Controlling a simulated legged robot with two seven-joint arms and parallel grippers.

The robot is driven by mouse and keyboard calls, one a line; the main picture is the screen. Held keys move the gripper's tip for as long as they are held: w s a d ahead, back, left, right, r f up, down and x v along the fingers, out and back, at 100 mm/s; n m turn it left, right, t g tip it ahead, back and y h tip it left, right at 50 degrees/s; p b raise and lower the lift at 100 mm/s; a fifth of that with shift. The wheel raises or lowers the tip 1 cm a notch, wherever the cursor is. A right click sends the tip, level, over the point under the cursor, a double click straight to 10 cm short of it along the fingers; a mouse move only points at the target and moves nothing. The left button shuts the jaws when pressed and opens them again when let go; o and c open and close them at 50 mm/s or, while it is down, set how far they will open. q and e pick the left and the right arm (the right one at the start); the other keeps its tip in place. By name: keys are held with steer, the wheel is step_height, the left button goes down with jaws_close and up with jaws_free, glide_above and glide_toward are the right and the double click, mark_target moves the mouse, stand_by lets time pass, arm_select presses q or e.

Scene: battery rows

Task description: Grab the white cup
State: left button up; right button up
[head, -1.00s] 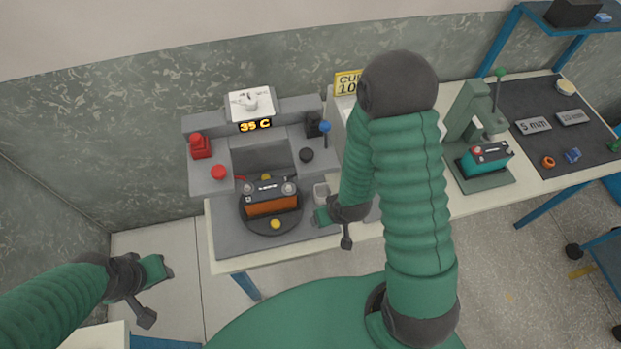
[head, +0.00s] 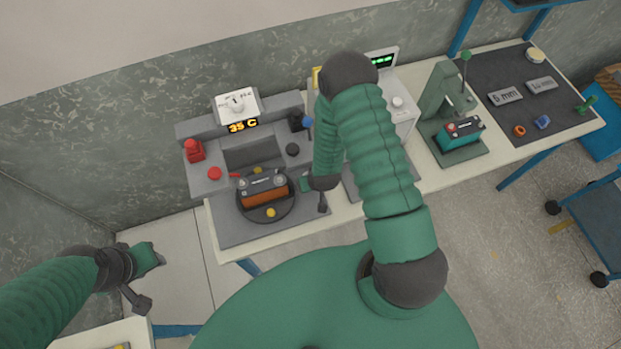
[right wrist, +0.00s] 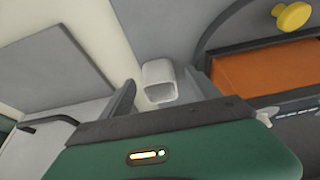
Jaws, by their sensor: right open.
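The white cup (right wrist: 160,80) shows in the right wrist view, between the two fingers of my right gripper, with its open mouth towards the camera. The fingers stand apart on either side of it, and I cannot tell whether either touches it. In the head view the cup is hidden near my right gripper (head: 304,185), which is just right of the orange and black battery (head: 265,192). My left gripper (head: 155,254) is low at the left over the floor, away from the bench. Its fingers are too small to tell.
The battery sits on a round dark plate (head: 285,212) close to my right gripper and also shows in the right wrist view (right wrist: 262,75). A grey station with a 35 C display (head: 243,126) stands behind. A green press (head: 440,95) holding another battery is to the right.

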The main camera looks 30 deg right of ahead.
steer(key=shift+w+d+f, duration=0.1)
steer(key=shift+f, duration=0.25)
steer(key=shift+w+d+f, duration=0.15)
steer(key=shift+d+f, duration=0.05)
steer(key=shift+f, duration=0.1)
steer(key=shift+a, duration=0.2)
steer(key=c, duration=1.4)
jaws_close()
steer(key=shift+d, duration=0.1)
steer(key=shift+r, duration=0.15)
